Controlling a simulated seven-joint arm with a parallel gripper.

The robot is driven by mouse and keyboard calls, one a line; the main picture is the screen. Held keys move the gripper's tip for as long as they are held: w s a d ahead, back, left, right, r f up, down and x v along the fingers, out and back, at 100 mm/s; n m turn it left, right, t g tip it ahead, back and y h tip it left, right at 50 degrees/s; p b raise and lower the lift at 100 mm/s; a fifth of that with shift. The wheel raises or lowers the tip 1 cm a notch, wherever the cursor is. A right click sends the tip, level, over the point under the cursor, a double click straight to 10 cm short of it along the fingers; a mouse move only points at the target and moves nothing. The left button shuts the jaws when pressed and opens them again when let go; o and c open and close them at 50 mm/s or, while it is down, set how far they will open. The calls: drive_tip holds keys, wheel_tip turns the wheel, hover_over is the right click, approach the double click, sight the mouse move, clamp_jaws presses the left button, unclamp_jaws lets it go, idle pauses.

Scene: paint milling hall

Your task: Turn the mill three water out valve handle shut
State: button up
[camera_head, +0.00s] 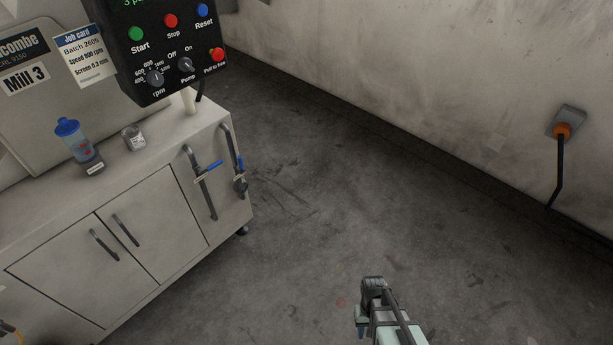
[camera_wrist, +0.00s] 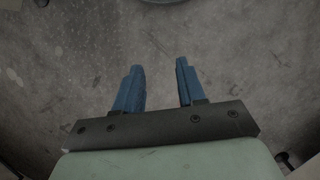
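Mill 3's cabinet (camera_head: 165,215) stands at the left in the head view. Two grey pipes with blue-handled valves run down its right end. The left valve's blue handle (camera_head: 209,169) lies across its pipe. The right valve's blue handle (camera_head: 240,165) points roughly along its pipe. Small tags by them are too small to read, so I cannot tell which is water out. My gripper (camera_head: 362,325) is low over the floor, right of and apart from both valves. In the wrist view its two blue fingers (camera_wrist: 158,85) are spread with nothing between them.
The black control box (camera_head: 165,50) overhangs the cabinet's back right. A blue-lidded bottle (camera_head: 75,140) and a small jar (camera_head: 134,138) stand on top. The floor (camera_head: 320,200) between cabinet and wall is clear. A wall socket (camera_head: 567,122) with an orange plug is at right.

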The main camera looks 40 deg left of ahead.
drive_tip(key=w+a+n+t+y, duration=0.1)
drive_tip(key=w+a+n+t, duration=0.25)
drive_tip(key=a, duration=1.25)
drive_tip(key=n+t+y, duration=0.3)
drive_tip(key=n+y, duration=0.1)
drive_tip(key=y, duration=1.6)
approach(241, 162)
drive_tip(key=x, duration=1)
drive_tip(key=shift+w+a, duration=0.1)
drive_tip(key=shift+a, duration=0.3)
clamp_jaws()
